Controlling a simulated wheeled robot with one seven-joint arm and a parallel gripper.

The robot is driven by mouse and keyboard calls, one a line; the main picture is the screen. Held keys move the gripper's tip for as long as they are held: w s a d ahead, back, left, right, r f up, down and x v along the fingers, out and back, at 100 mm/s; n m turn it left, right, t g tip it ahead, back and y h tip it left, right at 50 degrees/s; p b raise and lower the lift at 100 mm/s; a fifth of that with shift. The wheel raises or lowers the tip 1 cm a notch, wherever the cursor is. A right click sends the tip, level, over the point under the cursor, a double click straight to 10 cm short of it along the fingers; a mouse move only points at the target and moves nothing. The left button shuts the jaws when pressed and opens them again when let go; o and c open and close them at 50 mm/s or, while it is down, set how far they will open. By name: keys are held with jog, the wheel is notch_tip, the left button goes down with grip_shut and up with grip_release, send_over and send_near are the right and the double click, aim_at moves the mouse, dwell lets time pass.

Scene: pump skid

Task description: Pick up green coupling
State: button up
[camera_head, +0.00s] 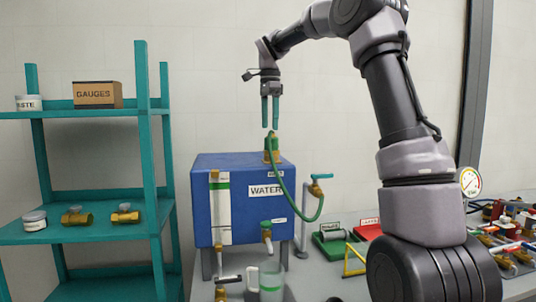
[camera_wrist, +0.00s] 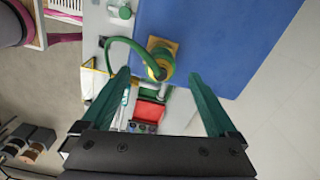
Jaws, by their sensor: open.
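The green coupling (camera_head: 271,147) stands upright on top of the blue water tank (camera_head: 210,172), on a brass base, with a green hose (camera_head: 300,218) running from it and drooping to the right. In the wrist view the coupling (camera_wrist: 158,66) shows between and just beyond the two green fingertips (camera_wrist: 159,76). I cannot tell the exact gap between fingertips and coupling.
A teal shelf (camera_head: 75,238) with a gauges box (camera_head: 97,94), jars and brass valves stands at the left. A jug (camera_head: 271,281) sits in front. Green and red trays (camera_head: 332,246) and cluttered fittings lie to the right.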

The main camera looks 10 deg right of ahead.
aim_at(271, 137)
jog(key=f, duration=0.8)
jog(key=shift+w+d, duration=0.15)
jog(key=shift+d, duration=0.1)
grip_shut()
